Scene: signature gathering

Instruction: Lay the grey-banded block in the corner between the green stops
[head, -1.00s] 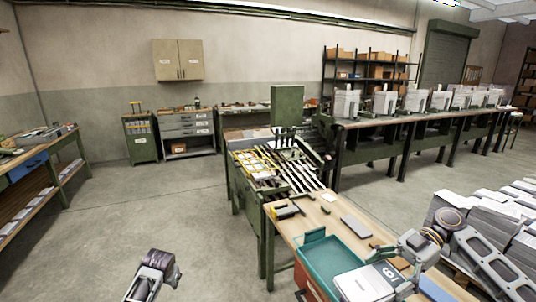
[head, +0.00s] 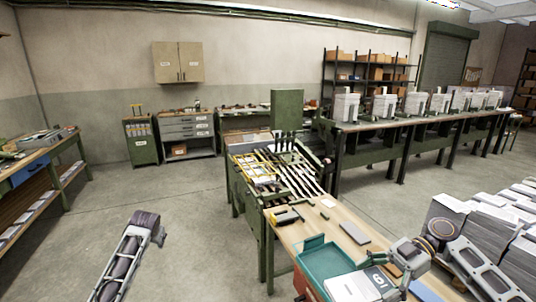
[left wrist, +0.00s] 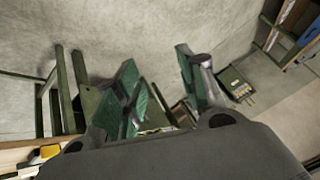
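A white block (head: 352,289) with a dark-printed label lies at the near end of the wooden bench, against a green tray (head: 325,262); I cannot make out a grey band on it. A raised green piece (head: 312,241) stands at the tray's far side, and the corner is partly hidden. My right arm reaches over the bench beside the block; its fingers are too hidden to tell their state. My left arm is low at the left of the head view, over bare floor. In the left wrist view my left gripper (left wrist: 155,65) has its fingers apart, with nothing between them.
A flat grey slab (head: 354,233) and small dark tools (head: 287,216) lie on the bench. A green machine with slanted rails (head: 292,172) stands behind. Paper stacks (head: 460,228) fill the right side.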

